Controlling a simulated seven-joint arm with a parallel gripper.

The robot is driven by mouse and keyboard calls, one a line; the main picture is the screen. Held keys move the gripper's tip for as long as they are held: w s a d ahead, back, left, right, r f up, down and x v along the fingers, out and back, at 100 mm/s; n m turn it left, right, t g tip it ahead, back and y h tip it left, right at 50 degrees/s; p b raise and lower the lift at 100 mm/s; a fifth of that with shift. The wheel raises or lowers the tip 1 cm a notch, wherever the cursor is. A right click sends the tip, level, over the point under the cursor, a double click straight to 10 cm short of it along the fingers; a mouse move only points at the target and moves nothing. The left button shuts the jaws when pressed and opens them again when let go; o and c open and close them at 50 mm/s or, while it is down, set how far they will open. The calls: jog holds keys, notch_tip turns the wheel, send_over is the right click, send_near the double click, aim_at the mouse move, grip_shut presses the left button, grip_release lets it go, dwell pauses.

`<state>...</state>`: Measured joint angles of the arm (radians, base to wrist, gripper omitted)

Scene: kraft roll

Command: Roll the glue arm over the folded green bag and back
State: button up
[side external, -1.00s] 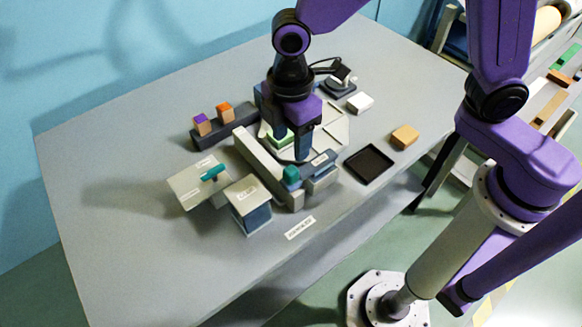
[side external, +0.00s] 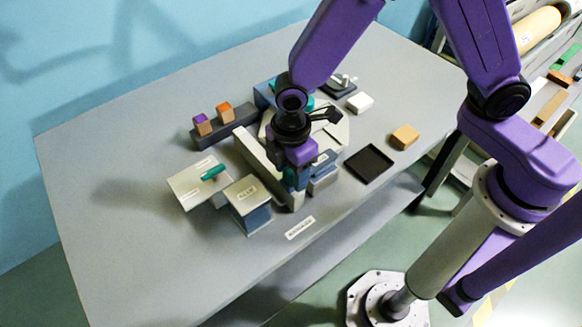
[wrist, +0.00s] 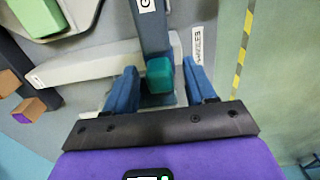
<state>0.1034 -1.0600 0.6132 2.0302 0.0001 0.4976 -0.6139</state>
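The folded green bag (wrist: 38,17) lies on a pale plate at the upper left of the wrist view; my arm hides it in the side view. The glue arm (wrist: 152,30) is a dark blue-grey bar with a white label, ending in a teal knob (wrist: 158,76). The bar's labelled part also shows beside my gripper in the side view (side external: 325,159). My gripper (wrist: 159,66) is open, its blue fingers on either side of the knob with gaps visible. In the side view my gripper (side external: 297,180) is low over the knob end.
A long pale bar (side external: 258,153) runs beside the glue arm. A block holder (side external: 226,122), a labelled box (side external: 247,190) and a teal-handled plate (side external: 194,183) stand left. A black tray (side external: 369,165), tan block (side external: 404,137) and white block (side external: 360,102) lie right. The left tabletop is clear.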

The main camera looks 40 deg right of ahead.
grip_shut()
jog(key=w, duration=1.8)
jog(key=shift+w, duration=0.4)
jog(key=shift+o, duration=0.3)
grip_release()
jog(key=shift+r, duration=0.15)
notch_tip(320, 180, up, 17)
jog(key=shift+r, duration=0.15)
